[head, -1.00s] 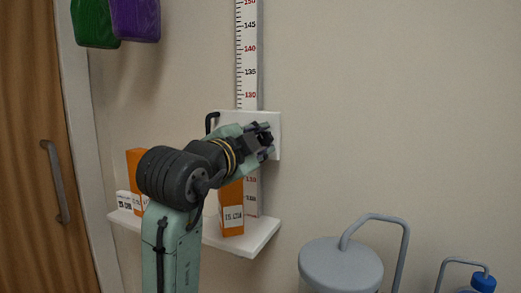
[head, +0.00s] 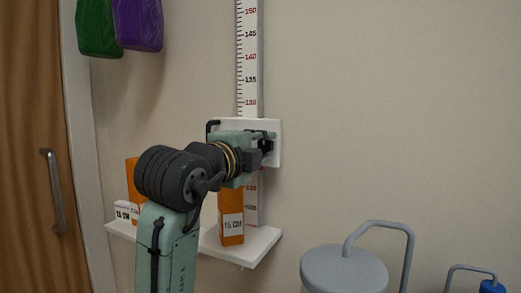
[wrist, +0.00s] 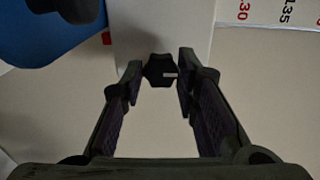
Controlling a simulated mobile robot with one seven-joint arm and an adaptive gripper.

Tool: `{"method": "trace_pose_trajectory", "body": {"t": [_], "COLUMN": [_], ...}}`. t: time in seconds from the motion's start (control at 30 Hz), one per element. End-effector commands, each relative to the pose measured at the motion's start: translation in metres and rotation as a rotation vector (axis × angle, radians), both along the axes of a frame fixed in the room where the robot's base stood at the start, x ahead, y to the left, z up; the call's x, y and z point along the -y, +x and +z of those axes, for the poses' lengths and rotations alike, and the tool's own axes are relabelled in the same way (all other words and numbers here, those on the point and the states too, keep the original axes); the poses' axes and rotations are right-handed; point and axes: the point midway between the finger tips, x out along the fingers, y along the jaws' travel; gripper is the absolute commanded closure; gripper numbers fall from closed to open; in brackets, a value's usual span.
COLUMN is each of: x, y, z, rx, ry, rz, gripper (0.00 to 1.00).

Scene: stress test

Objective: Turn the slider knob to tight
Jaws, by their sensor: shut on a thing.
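The slider (head: 274,155) is a white plate on the white height ruler (head: 247,60) on the wall. In the wrist view its knob (wrist: 160,71) is a dark, six-sided piece with a small pale mark, on the white slider plate (wrist: 168,25). My gripper (head: 266,145) is at the front of the plate. In the wrist view my gripper (wrist: 159,75) has its fingers on either side of the knob and is shut on it. In the head view the knob is hidden behind my gripper. I cannot read any tight marking.
A white shelf (head: 262,241) below the slider carries orange boxes (head: 231,225) and a small white box (head: 122,212). Green (head: 97,30) and purple (head: 138,24) things hang at top left. A grey lidded container (head: 345,272) stands at lower right. The wall to the right is clear.

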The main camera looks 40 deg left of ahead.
Motion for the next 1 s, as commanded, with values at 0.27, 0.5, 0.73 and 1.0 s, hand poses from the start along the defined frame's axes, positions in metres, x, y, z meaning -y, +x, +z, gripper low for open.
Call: {"method": "trace_pose_trajectory", "body": {"t": [0.27,0.5,0.73,1.0], "x": [-0.0001,-0.0001,0.0001,0.0004], "y": [-0.0005,-0.0005,-0.0002,-0.0011], "z": [0.0027,0.0025,0.0012,0.0007], "rx": [0.005,0.005,0.002,0.001], "ry": [0.007,0.006,0.005,0.004], "rz": [0.002,0.002,0.001,0.001], "gripper": [1.0,0.63,0.5,0.5]}}
